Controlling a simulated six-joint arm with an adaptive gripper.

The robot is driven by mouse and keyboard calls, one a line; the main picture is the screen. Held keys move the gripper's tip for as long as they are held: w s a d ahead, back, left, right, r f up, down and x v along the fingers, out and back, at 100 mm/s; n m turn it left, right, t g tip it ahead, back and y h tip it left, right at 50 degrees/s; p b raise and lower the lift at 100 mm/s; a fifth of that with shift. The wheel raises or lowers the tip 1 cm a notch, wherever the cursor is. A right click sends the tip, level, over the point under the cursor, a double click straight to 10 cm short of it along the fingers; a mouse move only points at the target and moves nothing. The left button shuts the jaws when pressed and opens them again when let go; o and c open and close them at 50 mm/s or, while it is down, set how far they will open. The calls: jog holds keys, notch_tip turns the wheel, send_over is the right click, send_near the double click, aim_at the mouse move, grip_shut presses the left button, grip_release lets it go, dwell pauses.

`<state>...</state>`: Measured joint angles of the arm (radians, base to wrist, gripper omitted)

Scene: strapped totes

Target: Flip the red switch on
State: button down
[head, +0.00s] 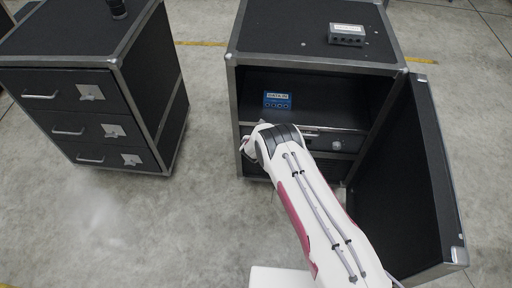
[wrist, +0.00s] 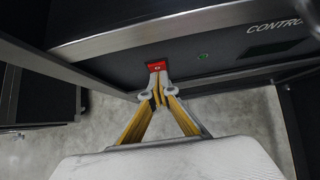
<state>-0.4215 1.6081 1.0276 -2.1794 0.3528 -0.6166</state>
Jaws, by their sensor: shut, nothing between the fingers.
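The red switch (wrist: 157,66) shows in the wrist view as a small red block on the dark front panel (wrist: 225,65). The panel carries lettering that begins "CONTRO". My gripper (wrist: 158,90) is shut and empty, with its fingertips right at the lower edge of the red switch. I cannot tell whether they touch it. In the head view my arm hides the switch and most of my gripper, which is at the left part of the open cabinet's (head: 232,100) front. A green spot (wrist: 203,56) shows on the panel to the right of the switch.
The cabinet door (head: 405,180) stands open on the right. A blue box (head: 278,100) sits on the shelf inside. A grey box (head: 346,35) stands on top. A drawer unit (head: 85,95) with a dark cylinder (head: 117,8) on it stands at left, with clear floor between.

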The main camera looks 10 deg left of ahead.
jog(key=s+f+v, duration=0.1)
jog(key=s+v, duration=0.1)
jog(key=v, duration=1)
jog(key=shift+s, duration=0.2)
dwell(0.6)
jog(key=shift+f, duration=0.1)
dwell(0.5)
